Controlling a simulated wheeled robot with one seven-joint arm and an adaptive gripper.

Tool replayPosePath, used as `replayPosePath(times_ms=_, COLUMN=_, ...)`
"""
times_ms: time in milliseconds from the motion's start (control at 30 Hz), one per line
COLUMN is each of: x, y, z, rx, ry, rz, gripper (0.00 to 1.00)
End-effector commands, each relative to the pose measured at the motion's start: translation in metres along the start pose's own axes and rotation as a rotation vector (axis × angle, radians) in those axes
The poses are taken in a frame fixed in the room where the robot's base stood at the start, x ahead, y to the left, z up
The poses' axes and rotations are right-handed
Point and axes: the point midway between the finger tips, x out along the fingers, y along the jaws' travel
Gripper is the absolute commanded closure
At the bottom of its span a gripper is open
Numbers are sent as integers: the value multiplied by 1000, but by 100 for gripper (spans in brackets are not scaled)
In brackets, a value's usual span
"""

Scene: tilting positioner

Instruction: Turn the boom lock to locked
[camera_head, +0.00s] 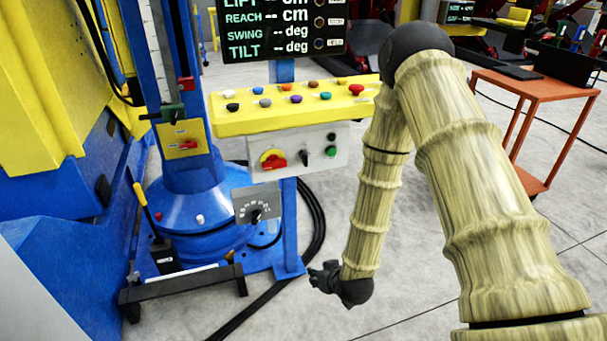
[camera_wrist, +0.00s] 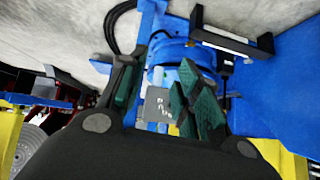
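A yellow plate (camera_head: 183,138) with a small red handle (camera_head: 188,146) sits on the blue column; it may be the boom lock, but I cannot read its marking. My gripper (camera_head: 322,274) is low, right of the post, apart from everything. In the wrist view my gripper (camera_wrist: 163,95) is open and empty, with its green-padded fingers spread.
A yellow button console (camera_head: 300,108) stands above a grey box with a red rotary switch (camera_head: 273,160). A dark display (camera_head: 285,32) is above. An orange cart (camera_head: 540,88) stands at right.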

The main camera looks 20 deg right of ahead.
Motion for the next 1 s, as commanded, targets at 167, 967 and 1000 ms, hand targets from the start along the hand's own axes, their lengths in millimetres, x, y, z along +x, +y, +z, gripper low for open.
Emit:
replayPosePath(times_ms=167, x=34, y=14, z=-104, rx=-23, ry=294, rz=1, gripper=67)
replayPosePath(times_ms=967, x=19, y=46, z=-311, rx=-61, ry=793, rz=48, gripper=67)
replayPosePath(times_ms=1000, x=24, y=46, z=-315, rx=-61, ry=794, rz=48, gripper=67)
